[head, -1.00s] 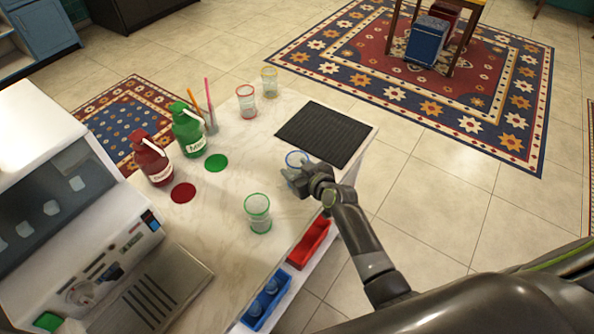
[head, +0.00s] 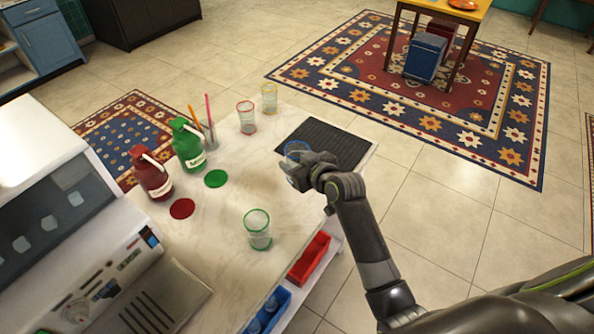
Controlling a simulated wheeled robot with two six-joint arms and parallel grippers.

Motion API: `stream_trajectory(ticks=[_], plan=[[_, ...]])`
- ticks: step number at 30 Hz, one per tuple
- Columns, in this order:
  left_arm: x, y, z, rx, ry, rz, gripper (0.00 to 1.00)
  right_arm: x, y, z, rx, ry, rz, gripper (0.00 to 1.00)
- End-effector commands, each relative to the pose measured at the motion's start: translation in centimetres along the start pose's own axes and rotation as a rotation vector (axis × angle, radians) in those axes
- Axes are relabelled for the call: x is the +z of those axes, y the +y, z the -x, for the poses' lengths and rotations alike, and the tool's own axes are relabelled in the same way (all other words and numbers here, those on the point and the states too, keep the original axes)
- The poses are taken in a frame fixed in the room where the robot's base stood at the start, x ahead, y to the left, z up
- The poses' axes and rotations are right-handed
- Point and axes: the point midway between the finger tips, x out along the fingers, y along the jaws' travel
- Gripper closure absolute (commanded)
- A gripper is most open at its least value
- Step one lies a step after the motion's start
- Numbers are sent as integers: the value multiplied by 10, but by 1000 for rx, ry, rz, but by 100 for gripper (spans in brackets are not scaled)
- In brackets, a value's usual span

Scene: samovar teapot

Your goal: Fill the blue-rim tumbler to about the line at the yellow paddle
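The blue-rim tumbler (head: 297,148) is at the right side of the counter, its rim overlapping the near-left edge of the black mat in the picture. My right gripper (head: 296,174) is around its body and appears shut on it. The fingers hide most of the glass, so its fill level and any line cannot be seen. It seems raised a little off the counter. My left gripper is not in view. The white dispenser machine (head: 95,225) stands at the left. I cannot make out a yellow paddle on it.
A green-rim tumbler (head: 257,230) stands mid-counter. Red-rim (head: 246,118) and yellow-rim (head: 269,98) tumblers stand at the back. Green (head: 188,145) and red (head: 151,173) bottles stand near the machine. The black mat (head: 335,142) and the red tray (head: 309,258) are at the right.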

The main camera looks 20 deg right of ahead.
Motion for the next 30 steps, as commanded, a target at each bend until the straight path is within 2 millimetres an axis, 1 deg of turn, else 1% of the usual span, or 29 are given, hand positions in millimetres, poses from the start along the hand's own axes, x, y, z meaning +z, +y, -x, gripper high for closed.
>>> stream_trajectory(ticks=[8,11,14,17,18,20,21,25,27,30], plan=[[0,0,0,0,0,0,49,-2,0,0,0,2,1,72],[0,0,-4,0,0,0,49,-12,-1,3,-3,6,3,72],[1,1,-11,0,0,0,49,-35,-3,11,-4,12,6,72],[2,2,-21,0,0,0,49,-66,-5,29,12,15,0,72],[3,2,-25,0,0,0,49,-78,-5,39,26,15,-6,72],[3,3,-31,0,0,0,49,-95,-4,56,54,15,-17,72],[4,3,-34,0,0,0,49,-105,-3,67,75,15,-27,72],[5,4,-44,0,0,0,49,-125,0,104,150,11,-63,72],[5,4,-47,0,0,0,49,-130,2,121,188,7,-80,72],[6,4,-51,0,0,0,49,-134,4,140,231,2,-98,72]])
